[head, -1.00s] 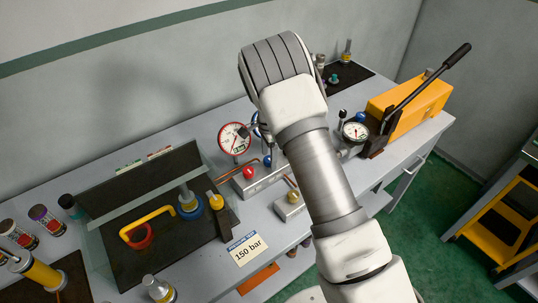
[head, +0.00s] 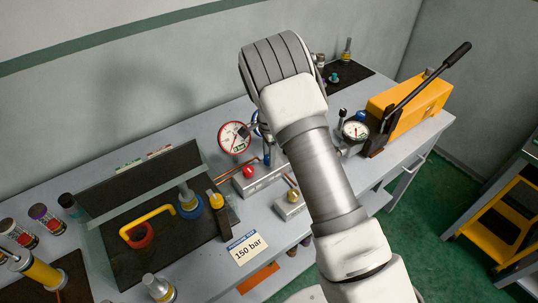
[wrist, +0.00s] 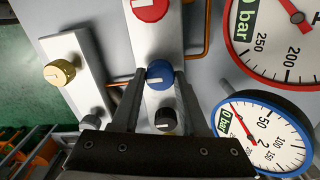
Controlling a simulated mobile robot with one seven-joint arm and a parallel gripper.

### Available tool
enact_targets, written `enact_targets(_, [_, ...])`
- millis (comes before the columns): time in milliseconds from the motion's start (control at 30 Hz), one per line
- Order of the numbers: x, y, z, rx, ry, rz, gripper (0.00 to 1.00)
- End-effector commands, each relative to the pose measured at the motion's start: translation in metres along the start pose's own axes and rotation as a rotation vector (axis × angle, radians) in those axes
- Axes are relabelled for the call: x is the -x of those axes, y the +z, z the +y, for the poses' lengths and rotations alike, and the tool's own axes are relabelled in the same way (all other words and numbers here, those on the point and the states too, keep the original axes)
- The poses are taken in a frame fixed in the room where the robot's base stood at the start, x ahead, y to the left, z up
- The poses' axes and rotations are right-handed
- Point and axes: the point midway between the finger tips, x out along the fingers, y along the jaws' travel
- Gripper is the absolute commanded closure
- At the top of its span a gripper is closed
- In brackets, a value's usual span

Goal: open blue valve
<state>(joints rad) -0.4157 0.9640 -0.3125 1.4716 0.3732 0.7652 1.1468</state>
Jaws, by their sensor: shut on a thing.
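The blue valve knob (wrist: 160,74) sits on a pale metal block, between a red knob (wrist: 150,9) and a black knob (wrist: 167,121) in the wrist view. My gripper (wrist: 160,78) is shut on the blue knob, one finger on each side. A white mark shows on the knob's face. The blue-rimmed gauge (wrist: 262,133) has a display that seems to read 0 bar. In the head view my arm covers most of my gripper and part of the valve block (head: 262,181).
A red-rimmed gauge (head: 234,138) stands behind the block, close to my gripper. A brass knob (wrist: 60,73) is on a separate block. A yellow pump (head: 410,105) with a long lever is at right. A clear-shielded station (head: 140,255) and a 150 bar card (head: 248,248) are at left.

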Motion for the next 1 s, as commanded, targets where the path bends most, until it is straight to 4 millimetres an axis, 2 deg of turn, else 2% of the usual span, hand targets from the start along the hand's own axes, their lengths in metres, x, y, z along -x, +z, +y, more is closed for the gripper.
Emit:
enact_targets(367, [-0.0021, -0.0006, -0.0009, 0.194, -0.004, 0.0, 1.0])
enact_targets(1000, [-0.0013, -0.0006, -0.0007, 0.799, -0.003, 0.001, 1.0])
